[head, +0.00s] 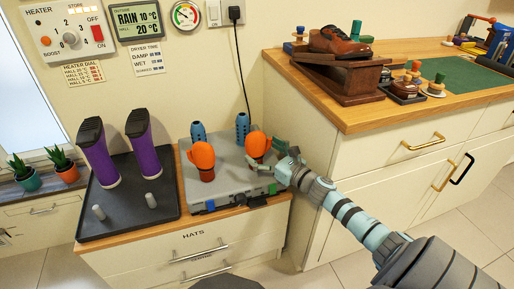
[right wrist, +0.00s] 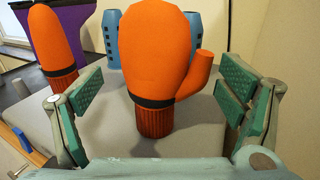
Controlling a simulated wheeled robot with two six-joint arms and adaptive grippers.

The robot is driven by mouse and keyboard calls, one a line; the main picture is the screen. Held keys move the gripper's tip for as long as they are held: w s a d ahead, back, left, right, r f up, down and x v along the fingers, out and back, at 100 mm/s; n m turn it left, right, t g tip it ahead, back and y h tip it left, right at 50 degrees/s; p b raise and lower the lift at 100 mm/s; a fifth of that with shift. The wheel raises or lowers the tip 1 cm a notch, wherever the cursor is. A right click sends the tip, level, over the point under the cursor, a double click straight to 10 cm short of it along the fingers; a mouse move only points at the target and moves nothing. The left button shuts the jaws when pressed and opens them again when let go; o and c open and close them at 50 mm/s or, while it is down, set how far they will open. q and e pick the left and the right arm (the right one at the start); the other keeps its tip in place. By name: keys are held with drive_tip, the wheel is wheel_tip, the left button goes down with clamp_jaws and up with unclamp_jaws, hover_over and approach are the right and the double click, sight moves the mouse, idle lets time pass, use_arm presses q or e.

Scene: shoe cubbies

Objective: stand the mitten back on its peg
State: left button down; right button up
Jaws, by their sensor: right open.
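Two orange mittens stand upright, cuff down, on the grey box, a dryer unit (head: 226,191). The right mitten (head: 256,142) has a dark band and also fills the middle of the right wrist view (right wrist: 160,60). The left mitten (head: 202,158) shows at the left of that view (right wrist: 52,45). Any pegs under the mittens are hidden. My right gripper (head: 279,161) is open beside the right mitten. In the right wrist view its green-padded fingers (right wrist: 155,105) stand on either side of the mitten, with gaps. My left gripper is not in view.
Two blue vented posts (head: 242,128) stand behind the mittens. Two purple boots (head: 97,155) stand on a black tray (head: 128,210) at left, with two bare grey pegs in front. A higher wooden counter (head: 345,113) with a brown shoe is at right.

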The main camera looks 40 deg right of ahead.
sight(262, 150)
drive_tip(key=w, duration=0.3)
drive_tip(key=shift+a+r, duration=0.1)
drive_tip(key=shift+a, duration=0.05)
drive_tip(key=shift+s, duration=0.1)
drive_tip(key=c, duration=1.1)
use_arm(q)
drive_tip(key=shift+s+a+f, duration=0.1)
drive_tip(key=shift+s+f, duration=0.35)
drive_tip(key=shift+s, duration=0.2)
